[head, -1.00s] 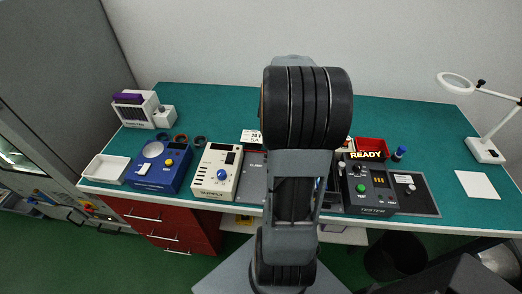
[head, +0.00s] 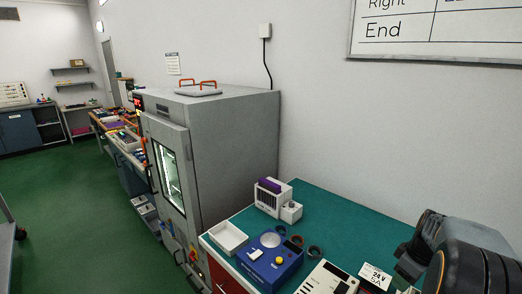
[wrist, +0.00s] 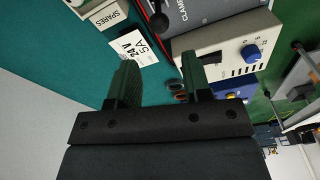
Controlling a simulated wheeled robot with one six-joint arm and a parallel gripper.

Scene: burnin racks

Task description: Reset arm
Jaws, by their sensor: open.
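My gripper (wrist: 158,85) shows in the wrist view with its two dark green fingers apart and nothing between them. It is above the green bench top (wrist: 90,75). Beyond the fingers are a white card reading 24 V 5A (wrist: 132,45) and a cream supply box with a blue knob (wrist: 232,48). In the head view part of my arm is at the lower right, and my gripper cannot be made out there. The card (head: 376,276) and the cream box (head: 327,279) show beside my arm.
A tall grey chamber (head: 235,130) with a lit window stands left of the bench. On the bench are a white tray (head: 229,237), a blue device (head: 270,262) and a white box with a purple top (head: 272,196). Green floor (head: 80,210) is open at the left.

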